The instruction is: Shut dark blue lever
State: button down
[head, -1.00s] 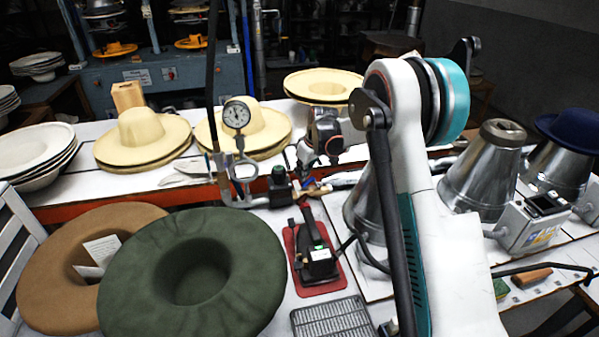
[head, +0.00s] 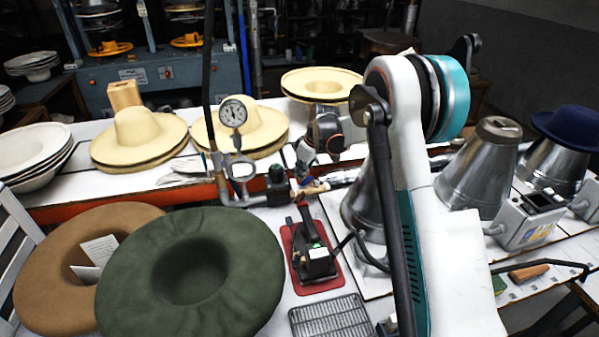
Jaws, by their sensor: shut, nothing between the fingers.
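A brass valve (head: 312,190) sits on the pipework beside the round pressure gauge (head: 233,113). A small dark blue part, which looks like the lever (head: 304,183), shows at this valve. It is small and partly hidden, so I cannot tell its exact angle. My gripper (head: 304,162) is at the end of my arm, just above the valve and small in the view. It looks shut and empty. I cannot tell whether it touches the lever.
A green felt hat (head: 245,265) and a brown one (head: 45,285) lie at the front left. Cream hats (head: 140,130) stand behind the pipework. A black device on a red mat (head: 335,275) is in front of the valve. Metal cones (head: 480,170) stand at the right.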

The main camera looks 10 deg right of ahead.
aim_at(307, 182)
jog(key=s+n, duration=0.1)
jog(key=d+n, duration=0.1)
jog(key=n, duration=0.1)
jog(key=shift+s+g+y, duration=0.3)
jog(key=shift+s+y, duration=0.05)
jog(key=shift+y, duration=0.05)
jog(key=n, duration=0.1)
jog(key=s+d+n+g, duration=0.1)
jog(key=n, duration=0.1)
jog(key=shift+s+d+n, duration=0.1)
jog(key=shift+s+n, duration=0.2)
jog(key=shift+s+d+n+g+y+p, duration=0.35)
jog(key=shift+s+d+n, duration=0.2)
jog(key=shift+d+n, duration=0.35)
jog(key=shift+w, duration=0.1)
